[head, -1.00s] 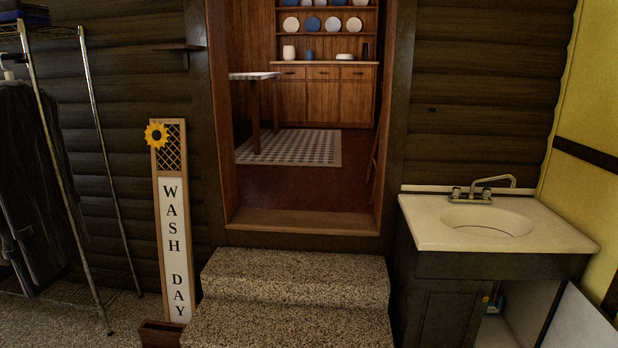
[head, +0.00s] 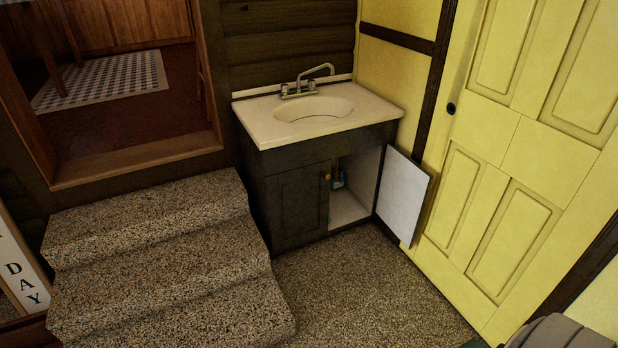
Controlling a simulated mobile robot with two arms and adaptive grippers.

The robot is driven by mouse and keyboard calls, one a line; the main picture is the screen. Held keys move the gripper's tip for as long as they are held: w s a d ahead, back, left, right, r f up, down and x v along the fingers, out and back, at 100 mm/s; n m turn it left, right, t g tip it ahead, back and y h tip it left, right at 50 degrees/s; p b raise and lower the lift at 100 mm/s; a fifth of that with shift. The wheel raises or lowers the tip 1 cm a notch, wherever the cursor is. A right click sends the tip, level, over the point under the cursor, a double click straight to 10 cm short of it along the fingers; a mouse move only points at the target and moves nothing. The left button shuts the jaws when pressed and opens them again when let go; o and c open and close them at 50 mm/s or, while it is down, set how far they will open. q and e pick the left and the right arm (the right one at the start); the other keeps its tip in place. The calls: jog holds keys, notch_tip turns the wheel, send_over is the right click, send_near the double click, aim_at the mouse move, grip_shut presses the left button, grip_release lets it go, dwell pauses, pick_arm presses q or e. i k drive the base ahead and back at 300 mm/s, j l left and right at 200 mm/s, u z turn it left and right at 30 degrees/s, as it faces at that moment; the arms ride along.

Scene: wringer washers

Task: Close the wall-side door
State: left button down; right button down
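The sink cabinet (head: 297,208) is dark wood with a cream sink top (head: 318,112) and stands in the corner against the log wall. Its door on the yellow-wall side (head: 404,194) stands open, swung out to the right, showing its pale inner face. The open compartment (head: 350,195) is pale inside and holds a small bottle-like item (head: 337,178). The other cabinet door (head: 299,203) is shut. Neither of my grippers is in view.
A yellow panelled door (head: 520,150) is at right, close to the open cabinet door. The speckled floor (head: 370,295) before the cabinet is clear. A grey rounded object (head: 560,332) sits at bottom right.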

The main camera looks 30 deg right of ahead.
aim_at(404, 187)
jog(key=k+l+z, duration=0.1)
jog(key=l, duration=0.6)
jog(key=k+l+z, duration=0.1)
jog(key=l, duration=0.6)
